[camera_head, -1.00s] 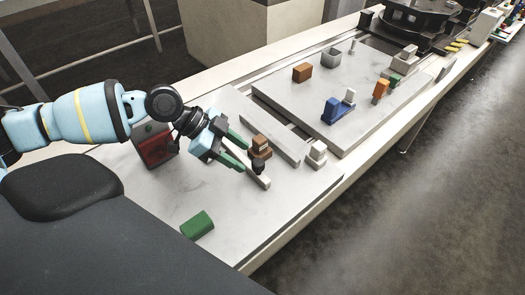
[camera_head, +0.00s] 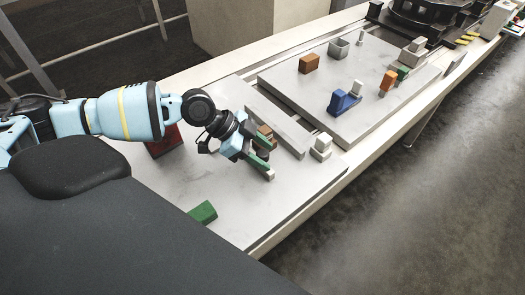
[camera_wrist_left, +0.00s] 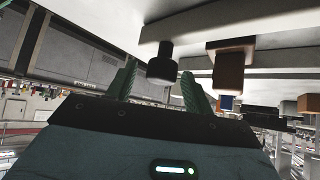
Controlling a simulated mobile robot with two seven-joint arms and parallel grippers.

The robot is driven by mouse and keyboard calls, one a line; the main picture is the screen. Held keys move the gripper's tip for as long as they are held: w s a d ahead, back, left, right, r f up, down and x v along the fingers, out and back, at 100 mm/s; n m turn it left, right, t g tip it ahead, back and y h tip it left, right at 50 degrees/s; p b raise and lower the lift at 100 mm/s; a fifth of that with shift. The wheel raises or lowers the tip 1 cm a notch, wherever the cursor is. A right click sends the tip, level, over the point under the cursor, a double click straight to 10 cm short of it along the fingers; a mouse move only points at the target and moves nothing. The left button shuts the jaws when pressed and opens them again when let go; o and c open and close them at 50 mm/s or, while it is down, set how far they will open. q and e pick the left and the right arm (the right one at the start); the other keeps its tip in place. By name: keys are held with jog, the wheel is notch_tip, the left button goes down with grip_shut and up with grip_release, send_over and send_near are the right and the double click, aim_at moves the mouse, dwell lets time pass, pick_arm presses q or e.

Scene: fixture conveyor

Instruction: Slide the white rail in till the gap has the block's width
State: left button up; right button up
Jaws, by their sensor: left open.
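The white rail (camera_head: 269,175) lies on the near plate, mostly hidden behind my left gripper; only its front end shows in the head view. My left gripper (camera_head: 264,159) is open, its green fingers over the rail. In the left wrist view a black knob (camera_wrist_left: 162,63) stands out from the white rail (camera_wrist_left: 190,18), ahead of and between the open fingers (camera_wrist_left: 160,88). I cannot tell whether they touch it. A brown block (camera_head: 265,131) sits between the rail and a long pale bar (camera_head: 277,126); it also shows in the left wrist view (camera_wrist_left: 229,74). My right gripper is out of view.
A green block (camera_head: 203,212) lies at the plate's near left. A red-fronted box (camera_head: 163,143) is behind my arm. A small white stepped piece (camera_head: 321,147) stands by the bar's right end. The farther plate (camera_head: 300,93) holds several coloured blocks.

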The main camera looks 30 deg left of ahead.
pick_arm(q)
jog(key=shift+w+d+f, duration=0.1)
jog(key=shift+c, duration=0.3)
grip_shut()
jog(key=shift+w+d, duration=0.2)
jog(key=shift+w, duration=0.35)
jog(key=shift+w+d, duration=0.2)
jog(key=shift+w, duration=0.35)
jog(key=shift+w+d+b, duration=0.15)
jog(key=shift+w+b, duration=0.15)
jog(key=shift+w, duration=0.2)
jog(key=shift+o, duration=0.3)
grip_release()
